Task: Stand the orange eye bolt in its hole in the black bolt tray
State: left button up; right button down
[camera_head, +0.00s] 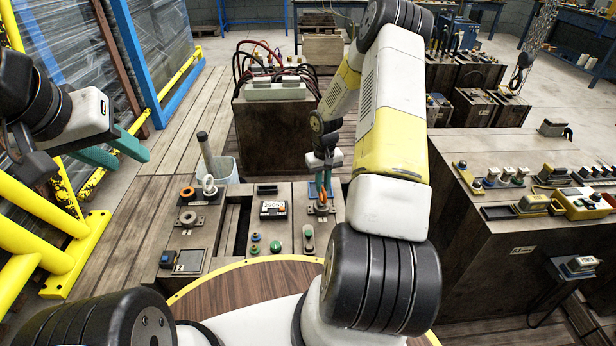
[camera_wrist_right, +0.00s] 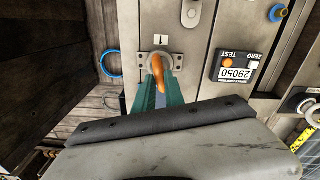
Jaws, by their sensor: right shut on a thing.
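An orange lever-like piece (camera_wrist_right: 157,72) rises from a round grey mount with screw ears, below a small plate marked "I". My right gripper (camera_wrist_right: 158,88) has its green fingers on either side of it and is shut on it. In the head view the orange piece (camera_head: 322,198) shows under my right gripper (camera_head: 324,186), on the right part of the grey panel. I cannot make out an eye bolt's ring or a bolt tray hole there. My left gripper (camera_head: 131,160) is open and empty, above the floor at the left.
A bench (camera_head: 500,262) with black trays and a yellow box (camera_head: 590,207) is at the right. Yellow rails (camera_head: 36,252) stand at the left.

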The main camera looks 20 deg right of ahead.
jog(key=shift+r, duration=0.2)
jog(key=shift+r, duration=1.9)
